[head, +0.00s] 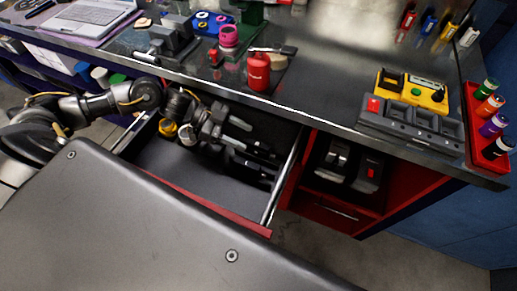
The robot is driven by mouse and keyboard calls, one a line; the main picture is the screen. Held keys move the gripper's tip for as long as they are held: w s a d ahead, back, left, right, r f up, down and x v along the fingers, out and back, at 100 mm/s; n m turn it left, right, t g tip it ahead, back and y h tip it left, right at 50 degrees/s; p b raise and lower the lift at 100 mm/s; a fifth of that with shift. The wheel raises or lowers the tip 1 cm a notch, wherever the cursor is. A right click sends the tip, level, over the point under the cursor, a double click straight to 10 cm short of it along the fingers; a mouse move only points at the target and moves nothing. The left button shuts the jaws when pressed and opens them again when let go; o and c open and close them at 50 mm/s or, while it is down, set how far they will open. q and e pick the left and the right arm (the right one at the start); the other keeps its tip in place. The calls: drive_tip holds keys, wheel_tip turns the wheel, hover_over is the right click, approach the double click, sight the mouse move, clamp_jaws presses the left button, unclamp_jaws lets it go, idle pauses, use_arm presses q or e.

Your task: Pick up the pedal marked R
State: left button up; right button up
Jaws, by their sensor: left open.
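My left gripper (238,133) reaches in from the left over an open drawer (170,165) under the bench. Its two grey fingers point right and are apart, with nothing seen between them. Several dark, elongated pieces (262,175) lie in the drawer just beyond and below the fingers. They could be pedals, but they are small and dark, and I can read no R on any of them. The gripper and wrist hide part of the drawer. My right gripper is not in view.
Yellow round items (168,128) lie in the drawer's back left. A red can (258,72) stands on the bench (320,90) above. Right of the drawer, an open red cabinet (400,180) holds two dark items (332,155). A yellow tray (412,92) and a red bottle rack (487,150) sit at right.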

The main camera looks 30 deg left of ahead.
sight(258, 144)
use_arm(q)
drive_tip(key=p+x, duration=0.1)
drive_tip(key=x, duration=0.3)
drive_tip(key=shift+d, duration=0.1)
drive_tip(key=shift+d+f, duration=0.3)
drive_tip(key=shift+d, duration=0.15)
clamp_jaws()
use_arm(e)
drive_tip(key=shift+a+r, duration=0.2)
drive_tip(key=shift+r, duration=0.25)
